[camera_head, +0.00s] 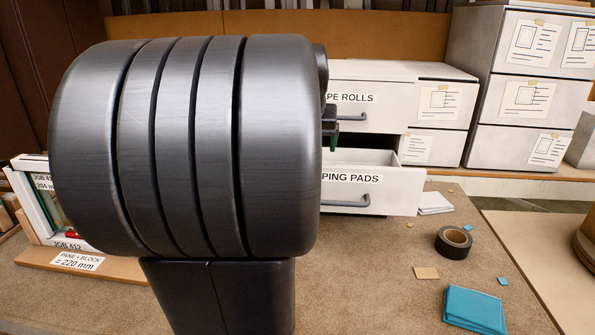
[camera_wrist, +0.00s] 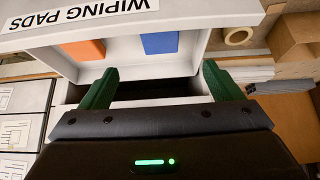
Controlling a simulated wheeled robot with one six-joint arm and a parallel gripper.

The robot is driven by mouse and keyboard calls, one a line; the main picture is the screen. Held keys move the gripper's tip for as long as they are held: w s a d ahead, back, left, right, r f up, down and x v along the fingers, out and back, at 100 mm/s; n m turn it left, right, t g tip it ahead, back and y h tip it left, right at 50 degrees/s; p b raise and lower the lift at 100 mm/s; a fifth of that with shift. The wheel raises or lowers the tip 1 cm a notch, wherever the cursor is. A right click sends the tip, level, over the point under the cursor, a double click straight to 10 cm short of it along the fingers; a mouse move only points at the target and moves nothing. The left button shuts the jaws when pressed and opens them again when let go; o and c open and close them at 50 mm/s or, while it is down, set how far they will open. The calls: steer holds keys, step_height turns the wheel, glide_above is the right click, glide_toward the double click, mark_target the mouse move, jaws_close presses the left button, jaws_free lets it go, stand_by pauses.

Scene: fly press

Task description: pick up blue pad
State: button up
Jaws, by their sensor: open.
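In the wrist view, an open drawer labelled WIPING PADS (camera_wrist: 86,14) appears upside down. A blue pad (camera_wrist: 162,43) and an orange pad (camera_wrist: 83,50) lie inside it, apart from each other; the blue pad is on the right, partly hidden by the drawer front. My gripper (camera_wrist: 158,78) is open, its two green fingers spread and nothing between them. The blue pad shows beyond the gap between the fingertips. In the head view, the drawer (camera_head: 395,203) is pulled out, and a green finger shows above it. My arm hides most of the gripper there.
A closed-looking drawer labelled tape rolls (camera_head: 362,118) is above. On the bench lie a folded teal cloth (camera_head: 474,309), a dark tape roll (camera_head: 453,241) and white sheets (camera_head: 434,204). A framed pane (camera_head: 35,200) stands at left. Grey cabinets (camera_head: 520,85) stand at right.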

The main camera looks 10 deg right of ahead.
steer(key=x, duration=0.8)
steer(key=shift+s, duration=0.1)
steer(key=shift+p+x, duration=0.65)
steer(key=shift+x, duration=2.15)
steer(key=shift+s, duration=0.25)
steer(key=c, duration=1.1)
